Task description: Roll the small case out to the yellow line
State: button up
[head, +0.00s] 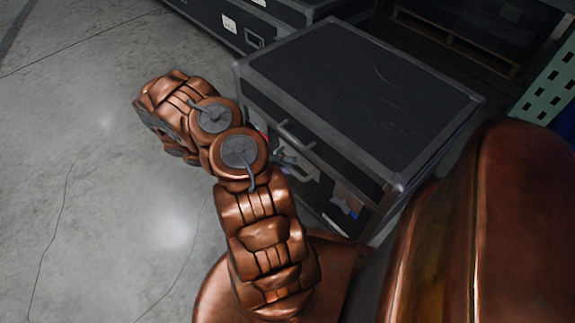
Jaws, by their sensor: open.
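A black case with grey metal edges and corners (355,75) stands on the concrete floor, right of my arm. It looks like the smaller of the two cases in view. A grey bar handle (296,136) sits on its near side, just right of my arm's elbow joints. Below the handle, that side shows pale, blue and brown bits, partly hidden by my arm. My arm reaches up and left over bare floor. My gripper is not visible, and I cannot tell whether anything touches the case. No yellow line shows.
Another black case with white labels (230,23) stands behind, close to the first one. A wooden pallet (455,42) lies at the back right. A pale green perforated rack post (550,85) stands at the right edge. The concrete floor (80,180) on the left is clear.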

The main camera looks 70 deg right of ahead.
jog(key=shift+w, duration=0.1)
jog(key=v, duration=1.1)
jog(key=shift+w, duration=0.4)
jog(key=shift+a+r, duration=0.1)
jog(key=shift+r, duration=0.05)
